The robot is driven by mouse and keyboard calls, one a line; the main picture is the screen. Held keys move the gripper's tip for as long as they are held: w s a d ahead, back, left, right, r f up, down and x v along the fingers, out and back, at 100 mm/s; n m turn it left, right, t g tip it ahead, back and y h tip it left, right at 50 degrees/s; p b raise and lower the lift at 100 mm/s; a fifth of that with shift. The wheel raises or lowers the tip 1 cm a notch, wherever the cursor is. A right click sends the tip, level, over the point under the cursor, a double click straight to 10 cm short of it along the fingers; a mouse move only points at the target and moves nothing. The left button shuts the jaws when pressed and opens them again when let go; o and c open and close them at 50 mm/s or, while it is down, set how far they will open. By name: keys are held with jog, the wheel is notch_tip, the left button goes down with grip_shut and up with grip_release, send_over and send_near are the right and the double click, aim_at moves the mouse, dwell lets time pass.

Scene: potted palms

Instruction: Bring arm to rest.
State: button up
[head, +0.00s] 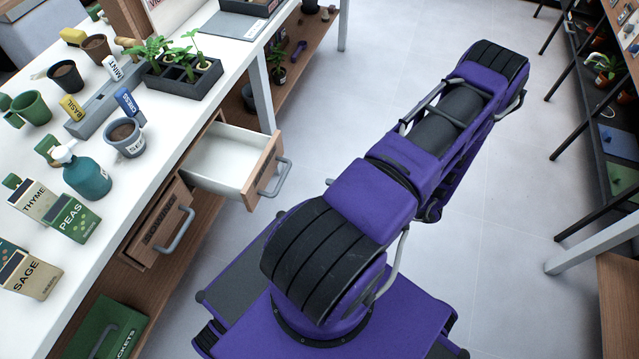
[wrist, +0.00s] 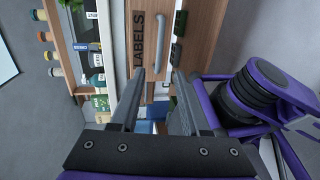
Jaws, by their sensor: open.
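My gripper (wrist: 158,78) shows in the wrist view with its two grey fingers apart and nothing between them. Beyond the fingers is a wooden drawer front marked LABELS (wrist: 139,45) with a grey handle (wrist: 157,36); they look apart from it. In the head view my purple arm reaches from its base toward the upper right over open floor. The gripper itself is hidden there.
The white bench (head: 100,262) at left holds pots, seed packets, a teal spray bottle (head: 87,178) and a seedling tray (head: 184,76). An open drawer (head: 222,160) juts out near my base and looks empty. Dark shelves (head: 590,125) stand at right. Floor between is clear.

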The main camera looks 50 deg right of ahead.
jog(key=shift+s+d+r, duration=0.15)
jog(key=shift+s, duration=0.35)
dwell(0.3)
